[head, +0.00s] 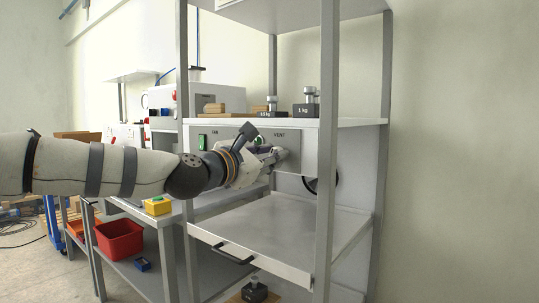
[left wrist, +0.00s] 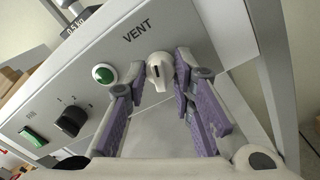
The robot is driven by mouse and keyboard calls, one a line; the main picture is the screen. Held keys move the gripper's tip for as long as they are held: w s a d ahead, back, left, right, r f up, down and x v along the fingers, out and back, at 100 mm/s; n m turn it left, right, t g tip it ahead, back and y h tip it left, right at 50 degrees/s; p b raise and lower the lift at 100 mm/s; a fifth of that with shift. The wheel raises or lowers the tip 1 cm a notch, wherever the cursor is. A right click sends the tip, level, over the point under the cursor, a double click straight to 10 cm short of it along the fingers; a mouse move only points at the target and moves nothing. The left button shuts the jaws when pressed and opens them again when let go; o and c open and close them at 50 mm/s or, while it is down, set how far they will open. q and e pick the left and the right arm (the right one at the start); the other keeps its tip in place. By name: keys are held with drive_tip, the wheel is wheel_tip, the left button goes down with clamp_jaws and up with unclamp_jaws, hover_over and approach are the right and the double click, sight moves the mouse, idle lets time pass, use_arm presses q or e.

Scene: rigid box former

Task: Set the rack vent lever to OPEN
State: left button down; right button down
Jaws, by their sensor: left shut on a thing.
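In the head view my left gripper (head: 272,158) reaches the panel (head: 314,150) from the left and hides most of the lever. No OPEN marking is readable, so I cannot tell the lever's setting. My right gripper is not in view.
A green button (left wrist: 104,74), black rotary knob (left wrist: 70,121) and green switch (left wrist: 33,137) sit left of the lever. Rack posts (head: 327,150) stand close right. Weights (head: 306,108) stand on the shelf above; a pull-out tray (head: 275,235) is below.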

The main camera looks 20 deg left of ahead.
use_arm(q)
drive_tip(key=m+h, duration=0.1)
drive_tip(key=m, duration=1.2)
drive_tip(key=shift+f+m+p, duration=0.1)
drive_tip(key=shift+m+p, duration=0.3)
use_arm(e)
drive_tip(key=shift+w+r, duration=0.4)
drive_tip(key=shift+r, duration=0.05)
use_arm(q)
drive_tip(key=shift+m, duration=0.3)
drive_tip(key=c, duration=1.3)
unclamp_jaws()
drive_tip(key=shift+c, duration=0.2)
drive_tip(key=shift+s+a, duration=0.1)
